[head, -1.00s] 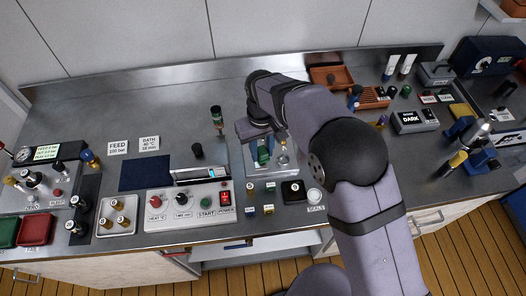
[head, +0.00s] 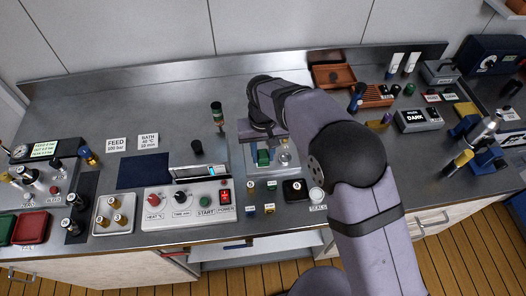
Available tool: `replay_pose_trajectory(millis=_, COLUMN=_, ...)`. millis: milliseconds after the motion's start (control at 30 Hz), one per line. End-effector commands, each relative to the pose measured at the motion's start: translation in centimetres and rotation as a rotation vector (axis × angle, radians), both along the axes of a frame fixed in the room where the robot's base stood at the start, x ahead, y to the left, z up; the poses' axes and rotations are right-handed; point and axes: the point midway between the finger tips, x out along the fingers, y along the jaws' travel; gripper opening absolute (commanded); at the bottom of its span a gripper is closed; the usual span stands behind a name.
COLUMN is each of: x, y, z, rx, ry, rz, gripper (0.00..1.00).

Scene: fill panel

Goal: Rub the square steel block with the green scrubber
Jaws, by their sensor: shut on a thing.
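The green scrubber (head: 263,158) shows just below my gripper (head: 263,149), over a pale grey plate (head: 291,168) at the middle of the bench. My gripper points down and is shut on the green scrubber. My arm comes in from the lower right and covers part of this spot. I cannot clearly make out the square steel block; it may be hidden under the scrubber and gripper. I cannot tell whether the scrubber touches anything below it.
A small round metal item (head: 285,158) stands right of the scrubber. A grey control box (head: 187,206) and a dark bottle with a green cap (head: 217,113) are to the left. A black pot (head: 295,190) stands in front.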

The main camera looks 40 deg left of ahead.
Motion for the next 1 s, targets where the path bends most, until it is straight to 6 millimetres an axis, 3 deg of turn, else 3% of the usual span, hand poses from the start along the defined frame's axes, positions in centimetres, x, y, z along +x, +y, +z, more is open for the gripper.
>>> replay_pose_trajectory(millis=467, x=0.1, y=0.0, z=-5.1, rx=-0.001, ry=0.001, rz=0.0, gripper=0.1)
replay_pose_trajectory(millis=500, x=0.5, y=0.5, z=-4.4, rx=0.003, ry=-0.001, rz=0.0, gripper=0.07)
replay_pose_trajectory(millis=1000, x=3.1, y=3.1, z=-4.8, rx=0.001, ry=-0.001, rz=0.0, gripper=0.06)
